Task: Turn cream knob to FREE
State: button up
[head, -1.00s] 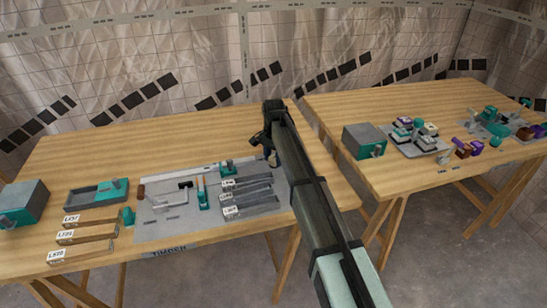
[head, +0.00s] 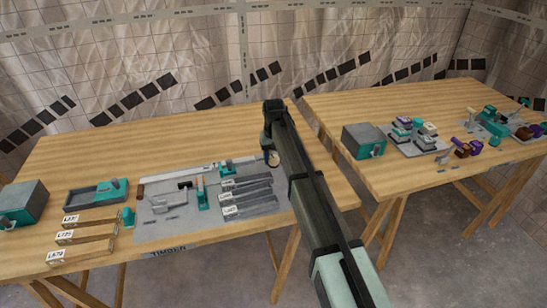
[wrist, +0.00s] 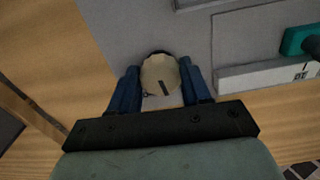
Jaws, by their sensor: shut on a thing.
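The cream knob (wrist: 158,70) shows in the wrist view as a round cap with a dark line on its face, on a grey board (wrist: 185,35). The line points down and slightly right in that view. My gripper (wrist: 163,80) has its blue fingers on both sides of the knob and is shut on it. In the head view, my gripper (head: 271,146) is at the right end of the grey board on the left table, with a bit of the knob (head: 273,158) showing below it. I cannot read any FREE mark.
The right table (head: 330,110) holds a grey-teal box (head: 363,140) and several small parts.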

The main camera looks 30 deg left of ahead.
aim_at(274, 158)
jog(key=n, duration=0.3)
jog(key=shift+n, duration=0.3)
jog(key=shift+w+n, duration=0.1)
jog(key=shift+n, duration=1.7)
jog(key=o, duration=1.1)
jog(key=shift+c, duration=0.2)
notch_tip(274, 158, up, 14)
jog(key=shift+f, duration=0.15)
